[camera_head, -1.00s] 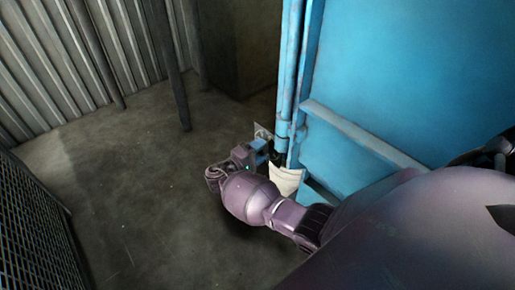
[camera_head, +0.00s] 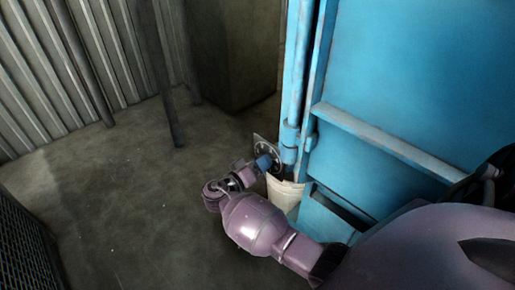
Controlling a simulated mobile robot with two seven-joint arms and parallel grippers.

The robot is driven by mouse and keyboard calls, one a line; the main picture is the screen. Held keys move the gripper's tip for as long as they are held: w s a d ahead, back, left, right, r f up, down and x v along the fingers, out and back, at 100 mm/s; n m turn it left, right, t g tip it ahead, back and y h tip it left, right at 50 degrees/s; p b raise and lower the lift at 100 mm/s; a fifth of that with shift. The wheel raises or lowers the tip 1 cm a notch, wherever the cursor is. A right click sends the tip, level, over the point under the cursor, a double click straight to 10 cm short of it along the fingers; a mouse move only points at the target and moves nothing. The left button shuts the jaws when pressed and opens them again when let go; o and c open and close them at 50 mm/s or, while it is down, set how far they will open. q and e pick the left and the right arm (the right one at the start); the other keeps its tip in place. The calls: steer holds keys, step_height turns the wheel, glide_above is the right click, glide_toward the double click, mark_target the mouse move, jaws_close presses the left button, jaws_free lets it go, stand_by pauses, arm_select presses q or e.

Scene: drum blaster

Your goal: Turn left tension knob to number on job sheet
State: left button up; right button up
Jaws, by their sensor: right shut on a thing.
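The tension knob (camera_head: 263,162) shows as a small blue piece in front of a dark dial plate (camera_head: 267,147). The plate is fixed beside the lower left edge of the blue machine (camera_head: 400,85). My right gripper (camera_head: 257,167) reaches it from the front left and is shut on the knob. The fingers are small here and partly hidden by my wrist. The numbers on the dial are too small to read. No job sheet is in view. My left gripper is not in view.
A whitish bucket (camera_head: 286,193) stands just right of my right gripper, below the machine's edge. A dark mesh panel (camera_head: 25,250) is at the lower left. Posts (camera_head: 160,75) and a corrugated wall (camera_head: 50,70) stand behind. The concrete floor (camera_head: 130,190) on the left is clear.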

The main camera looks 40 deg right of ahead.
steer(key=shift+m, duration=0.5)
steer(key=o, duration=0.9)
steer(key=a, duration=0.7)
steer(key=s+a, duration=0.1)
steer(key=a, duration=0.3)
steer(key=shift+d, duration=0.15)
